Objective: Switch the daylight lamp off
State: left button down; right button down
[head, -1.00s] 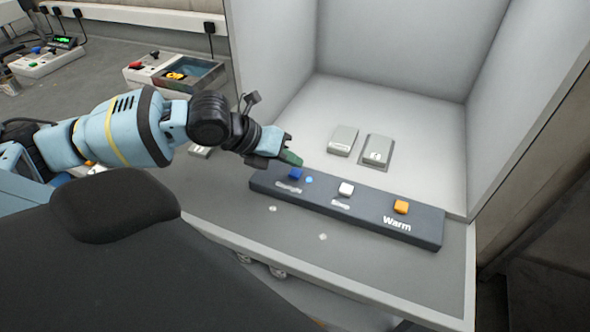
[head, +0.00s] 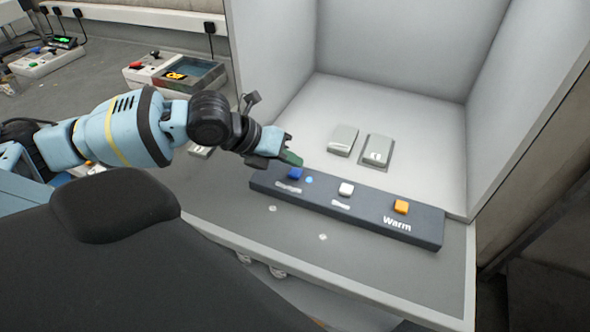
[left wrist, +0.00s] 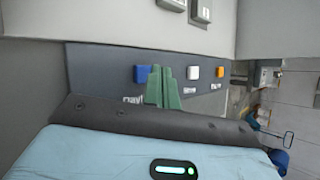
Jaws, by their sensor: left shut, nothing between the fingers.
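The dark switch panel (head: 262,184) lies along the front of the light booth. It carries a blue rocker switch (head: 295,173) with a blurred label that seems to read Daylight, a white switch (head: 346,189) and an orange switch (head: 401,206) labelled Warm. A small blue light (head: 309,180) glows beside the blue switch. My left gripper (head: 292,158) is shut and empty, its green fingertips just behind and above the blue switch. In the left wrist view the fingers (left wrist: 164,88) stand just right of the blue switch (left wrist: 143,74); contact cannot be told. My right gripper is not in view.
Two grey sample panels (head: 343,139) (head: 377,150) lie on the booth floor behind the panel. The booth's grey side walls (head: 275,60) rise left and right. A tray box (head: 190,75) and a power unit (head: 45,60) stand on the bench at the back left.

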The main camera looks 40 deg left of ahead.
pick_arm(q)
jog(key=shift+f, duration=0.2)
dwell(0.3)
jog(key=shift+f, duration=0.3)
